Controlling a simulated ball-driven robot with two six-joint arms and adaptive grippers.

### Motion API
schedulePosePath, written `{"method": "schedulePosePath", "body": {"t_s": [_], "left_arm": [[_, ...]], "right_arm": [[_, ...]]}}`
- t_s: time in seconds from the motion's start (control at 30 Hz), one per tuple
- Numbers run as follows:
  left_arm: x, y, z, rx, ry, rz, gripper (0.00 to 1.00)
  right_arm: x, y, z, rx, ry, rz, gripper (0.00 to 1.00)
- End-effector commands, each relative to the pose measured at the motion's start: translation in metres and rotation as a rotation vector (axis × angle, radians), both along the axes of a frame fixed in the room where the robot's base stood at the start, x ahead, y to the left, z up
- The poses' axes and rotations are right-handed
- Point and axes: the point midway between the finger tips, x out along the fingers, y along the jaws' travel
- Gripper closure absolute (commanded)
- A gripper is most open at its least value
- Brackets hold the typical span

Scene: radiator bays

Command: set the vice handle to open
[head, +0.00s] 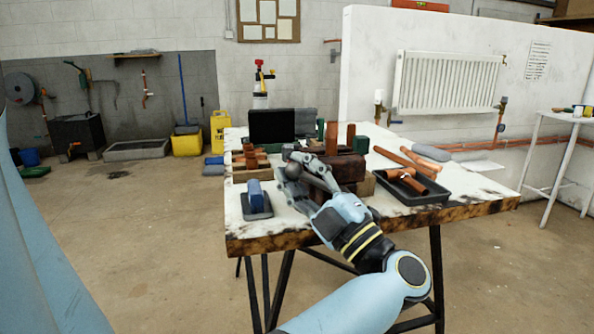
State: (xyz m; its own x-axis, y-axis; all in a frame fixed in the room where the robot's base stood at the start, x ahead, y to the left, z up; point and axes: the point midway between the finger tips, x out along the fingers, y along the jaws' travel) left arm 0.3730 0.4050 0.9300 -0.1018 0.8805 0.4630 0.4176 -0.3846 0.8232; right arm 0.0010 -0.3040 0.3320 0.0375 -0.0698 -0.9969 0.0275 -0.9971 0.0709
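The vice appears to be the dark brown-red block (345,168) near the middle of the workbench, partly hidden by my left gripper. Its handle cannot be made out clearly. A small round grey knob (292,170) shows at the gripper's tip, and I cannot tell whether it belongs to the handle. My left gripper (297,168) is at the left front side of the vice, low over the bench. Whether its fingers are closed on anything is not clear. My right gripper is not in view.
The workbench (282,222) has a worn front edge. A blue block on a grey pad (256,201) stands at left. A black tray (411,190) with copper pipes is at right. Copper fittings, a dark case (270,126) and a bottle stand behind. A radiator (447,83) hangs beyond.

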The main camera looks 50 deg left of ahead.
Motion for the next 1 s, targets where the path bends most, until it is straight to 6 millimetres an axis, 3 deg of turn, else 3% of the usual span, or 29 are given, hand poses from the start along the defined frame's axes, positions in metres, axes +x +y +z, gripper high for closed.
{"method": "schedulePosePath", "body": {"t_s": [0.1,0.43,0.8,1.0], "left_arm": [[0.000,0.000,0.000,0.000,0.000,0.001,0.65],[-0.001,0.000,0.007,0.002,-0.005,0.003,0.65],[-0.001,-0.001,0.076,0.002,-0.005,0.002,0.65],[0.000,0.000,0.098,0.002,-0.002,0.003,0.65]], "right_arm": [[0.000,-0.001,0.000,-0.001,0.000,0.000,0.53],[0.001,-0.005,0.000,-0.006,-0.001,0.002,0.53],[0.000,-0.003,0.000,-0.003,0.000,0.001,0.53],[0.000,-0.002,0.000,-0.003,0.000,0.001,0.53]]}}
